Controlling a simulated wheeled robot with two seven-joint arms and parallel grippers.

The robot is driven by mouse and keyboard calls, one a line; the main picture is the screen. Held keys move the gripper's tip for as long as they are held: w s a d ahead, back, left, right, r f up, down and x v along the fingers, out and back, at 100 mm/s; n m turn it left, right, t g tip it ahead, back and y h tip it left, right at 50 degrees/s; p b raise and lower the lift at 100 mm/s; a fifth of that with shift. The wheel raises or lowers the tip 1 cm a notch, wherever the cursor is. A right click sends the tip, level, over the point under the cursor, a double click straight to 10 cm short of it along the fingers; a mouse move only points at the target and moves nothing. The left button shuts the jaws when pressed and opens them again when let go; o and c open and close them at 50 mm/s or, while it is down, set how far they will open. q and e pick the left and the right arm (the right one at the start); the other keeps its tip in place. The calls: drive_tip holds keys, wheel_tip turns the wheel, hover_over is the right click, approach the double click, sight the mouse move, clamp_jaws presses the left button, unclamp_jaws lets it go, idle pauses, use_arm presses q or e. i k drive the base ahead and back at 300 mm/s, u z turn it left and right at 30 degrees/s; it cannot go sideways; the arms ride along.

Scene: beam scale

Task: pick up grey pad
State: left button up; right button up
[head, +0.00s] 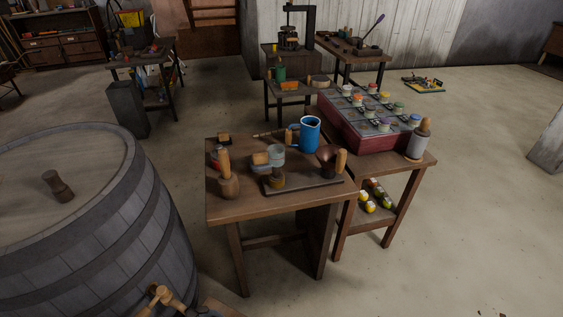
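A thin dark grey flat slab (318,182) lies near the front right of the small wooden table (235,208). It is the only flat grey piece I make out on this table, but I cannot tell for sure that it is the grey pad. A small brown-and-yellowish piece (277,179) stands at its left end, and a dark round piece with a wooden handle (328,157) stands at its back right. These cover part of it. Neither of my grippers is in view.
The table also holds a blue mug (310,132), a grey cup (276,154) and a wooden-handled tool (227,180). A red case of jars (369,136) stands on the adjoining table. A large barrel (80,225) fills the left.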

sight(259, 162)
drive_tip(key=u, duration=2.75)
drive_tip(key=k, duration=1.15)
drive_tip(key=z, duration=1.1)
